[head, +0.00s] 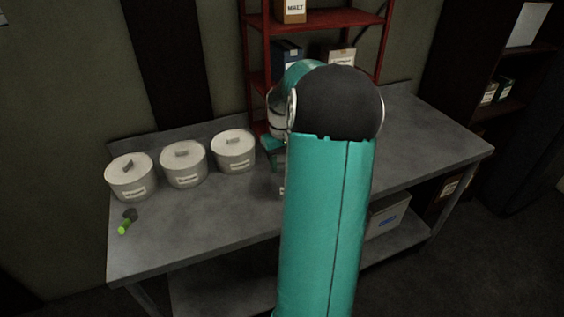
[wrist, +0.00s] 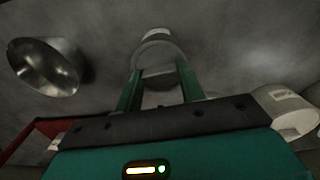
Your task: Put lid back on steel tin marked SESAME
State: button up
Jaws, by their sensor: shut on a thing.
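In the wrist view my gripper (wrist: 158,73) points down over the bench, its two green fingers apart around a round grey piece. This piece looks like a lid (wrist: 157,52), shut in the fingers; its outline is dim and partly hidden by them. A small pale label (wrist: 157,34) shows just beyond it, too small to read. I cannot tell whether it belongs to a tin under the lid, nor whether the lid touches anything. In the head view my arm hides most of this spot; only a bit of my teal gripper shows left of the arm. No SESAME marking is legible.
Three lidded pale tins (head: 183,164) stand at the bench's back left; one tin (wrist: 290,112) shows at right in the wrist view. A steel bowl (wrist: 42,68) is at left there. A green-and-black object (head: 127,221) lies front left. A red shelf (head: 330,20) rises behind.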

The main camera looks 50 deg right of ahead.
jog(key=o, duration=1.5)
jog(key=shift+r, duration=3.5)
grip_shut()
jog(key=shift+f, duration=0.55)
jog(key=shift+f, duration=0.4)
